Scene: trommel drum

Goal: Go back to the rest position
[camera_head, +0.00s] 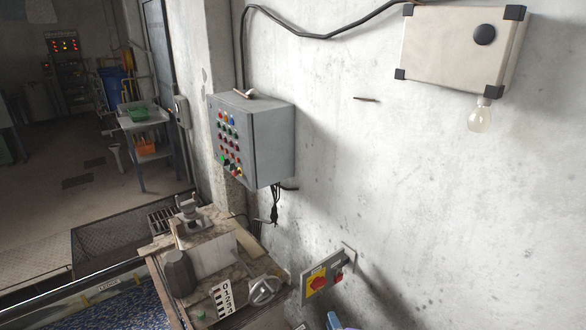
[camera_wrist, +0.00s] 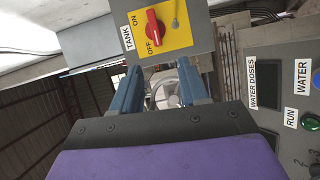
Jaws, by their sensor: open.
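My gripper (camera_wrist: 161,82) shows in the wrist view as two blue fingers on a dark mount with a purple body behind it. The fingers are spread apart and nothing is held between them. A red rotary switch (camera_wrist: 153,27) on a yellow plate, labelled TANK, ON and OFF, sits just beyond the fingers at the top. The switch also shows low in the head view (camera_head: 317,283), on a grey box by the wall. Whether a finger touches the box cannot be told. A small blue part at the bottom edge of the head view is mostly cut off.
A grey control box (camera_head: 252,140) with several coloured buttons juts from the wall. A worn bench (camera_head: 213,262) with a handwheel (camera_head: 264,290) stands below it. A panel labelled WATER and RUN (camera_wrist: 282,90) is close on the right in the wrist view.

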